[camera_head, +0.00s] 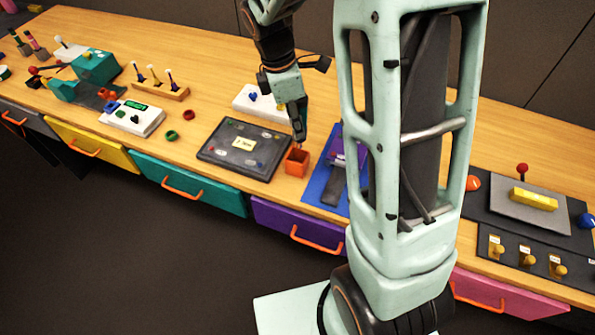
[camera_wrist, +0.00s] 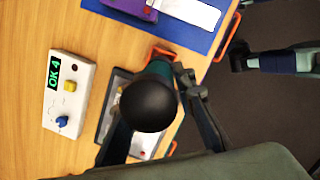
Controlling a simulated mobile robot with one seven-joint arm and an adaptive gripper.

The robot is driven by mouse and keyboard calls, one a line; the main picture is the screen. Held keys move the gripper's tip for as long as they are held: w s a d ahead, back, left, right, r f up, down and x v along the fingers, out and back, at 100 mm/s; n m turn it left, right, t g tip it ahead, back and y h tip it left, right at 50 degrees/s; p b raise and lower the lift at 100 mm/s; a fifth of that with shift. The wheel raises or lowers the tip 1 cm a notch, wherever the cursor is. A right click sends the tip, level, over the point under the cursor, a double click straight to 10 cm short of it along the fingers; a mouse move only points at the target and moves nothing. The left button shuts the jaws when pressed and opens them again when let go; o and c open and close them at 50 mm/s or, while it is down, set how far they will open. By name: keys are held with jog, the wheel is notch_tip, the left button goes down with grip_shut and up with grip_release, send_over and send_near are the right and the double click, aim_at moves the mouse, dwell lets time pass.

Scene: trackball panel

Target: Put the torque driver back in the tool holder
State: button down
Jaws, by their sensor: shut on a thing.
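The torque driver (camera_wrist: 148,104) shows its round black handle end, large and close, in the wrist view. My gripper (camera_wrist: 158,112) is shut on it, with a finger on each side. The orange square tool holder (camera_head: 297,162) stands right under the shaft. I cannot tell whether the shaft's tip is above the holder's opening or just inside. In the wrist view the holder (camera_wrist: 161,51) is mostly hidden behind the driver.
A dark panel (camera_head: 232,150) lies left of the holder. A blue mat (camera_head: 318,188) with a purple device (camera_head: 338,152) lies to its right. A white box (camera_head: 262,105) with a blue knob stands behind. The bench's front edge with drawers (camera_head: 290,222) is close in front.

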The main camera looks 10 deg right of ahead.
jog(key=n+b, duration=0.1)
jog(key=n, duration=0.4)
jog(key=shift+w+a+t, duration=0.1)
jog(key=shift+a+t, duration=0.05)
jog(key=shift+t, duration=0.25)
jog(key=shift+f+n, duration=0.1)
jog(key=shift+n, duration=0.2)
send_near(295, 149)
jog(key=f, duration=0.2)
jog(key=s+f, duration=0.1)
jog(key=s+d+f, duration=0.1)
jog(key=f, duration=0.1)
jog(key=shift+s+f, duration=0.1)
jog(key=shift+f, duration=0.2)
jog(key=shift+b, duration=0.3)
jog(key=shift+f, duration=0.2)
jog(key=c, duration=1.6)
grip_release()
jog(key=shift+r, duration=0.1)
